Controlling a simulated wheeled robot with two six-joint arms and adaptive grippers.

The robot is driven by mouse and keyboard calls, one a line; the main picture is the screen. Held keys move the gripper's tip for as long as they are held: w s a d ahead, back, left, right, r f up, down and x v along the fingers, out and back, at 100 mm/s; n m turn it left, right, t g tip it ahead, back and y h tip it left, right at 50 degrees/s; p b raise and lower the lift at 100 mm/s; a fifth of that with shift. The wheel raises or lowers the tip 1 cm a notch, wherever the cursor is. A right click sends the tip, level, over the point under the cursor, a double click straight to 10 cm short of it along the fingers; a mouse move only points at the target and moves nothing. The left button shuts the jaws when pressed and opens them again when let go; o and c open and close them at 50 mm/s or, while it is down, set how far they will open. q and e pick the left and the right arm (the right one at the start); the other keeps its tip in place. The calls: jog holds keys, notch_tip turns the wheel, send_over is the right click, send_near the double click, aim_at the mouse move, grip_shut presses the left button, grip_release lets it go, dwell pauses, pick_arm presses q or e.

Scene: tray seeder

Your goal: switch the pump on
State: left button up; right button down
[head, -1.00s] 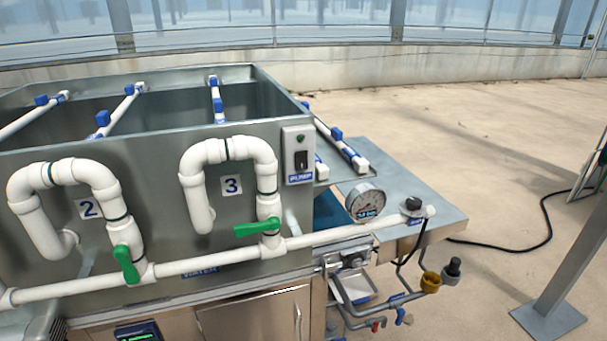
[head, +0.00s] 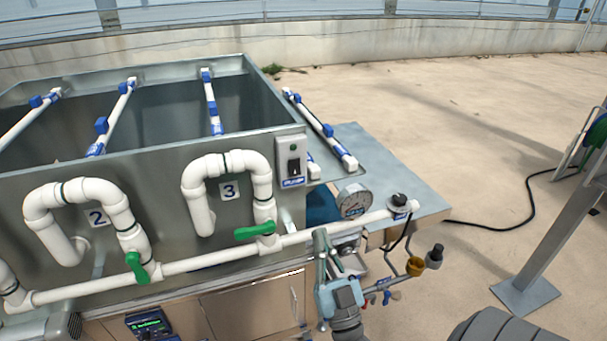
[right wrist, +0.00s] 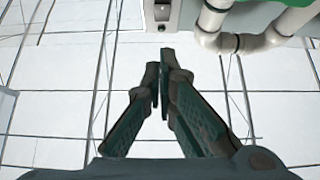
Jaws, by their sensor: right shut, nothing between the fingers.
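The pump switch (head: 294,165) is a dark rocker in a pale grey box on the right end of the steel tank's front wall, above a blue PUMP label (head: 293,183). Its on or off position is too small to tell. My right gripper (head: 321,238) is in front of the tank, below and slightly right of the switch box, apart from it. Its fingers are shut with nothing between them; they also show in the right wrist view (right wrist: 160,70). There the lower part of the switch box (right wrist: 161,12) shows at the top edge, beyond the fingertips. My left gripper is out of view.
A pressure gauge (head: 354,201) and a white horizontal pipe (head: 210,260) lie close to my right gripper. White pipe loops with green valve handles (head: 254,231) stand left of the switch. A steel side table (head: 400,180) is at the right.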

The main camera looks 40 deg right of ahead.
jog(key=shift+r, duration=0.1)
jog(key=p, duration=0.3)
send_near(296, 162)
notch_tip(296, 162, up, 4)
jog(key=w, duration=0.1)
jog(key=w+d+b, duration=0.1)
jog(key=w+f, duration=0.1)
jog(key=shift+w+d, duration=0.2)
jog(key=shift+w, duration=0.05)
jog(key=shift+b, duration=0.3)
